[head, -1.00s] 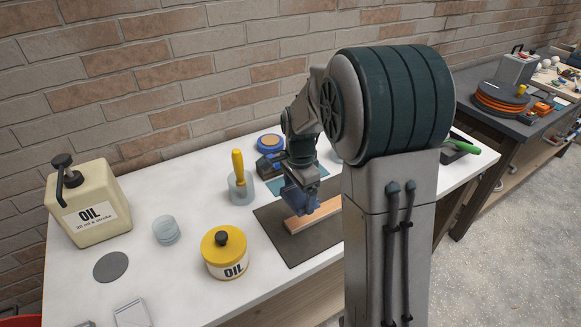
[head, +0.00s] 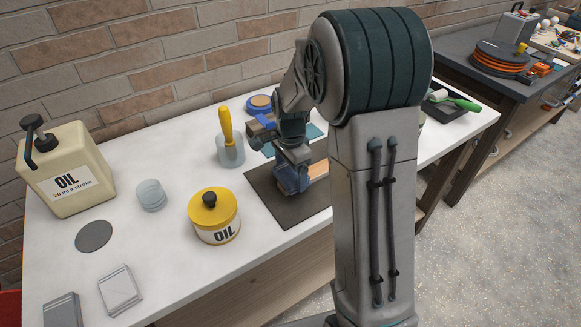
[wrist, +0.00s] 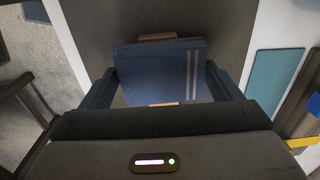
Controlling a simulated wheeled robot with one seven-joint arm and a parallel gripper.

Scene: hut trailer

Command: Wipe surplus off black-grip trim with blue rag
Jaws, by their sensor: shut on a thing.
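My gripper (head: 291,187) is low over the dark mat on the white bench, shut on the blue rag. In the wrist view the folded blue rag (wrist: 158,72), with pale stripes, spans the space between the fingers. The pale wooden trim (head: 319,167) lies on the dark mat (head: 272,203). Its near left end is hidden by the gripper. In the wrist view the rag lies across the trim (wrist: 158,37), whose wood shows beyond and below the rag. Any surplus on the trim and firm contact cannot be made out.
A yellow oil tin (head: 213,218) and a yellow-handled tool in a pot (head: 228,150) stand left of the mat. A cream oil can (head: 68,178) is farther left. Blue tape (head: 259,103) and a teal sheet (wrist: 275,78) lie near the mat. Front bench space is partly clear.

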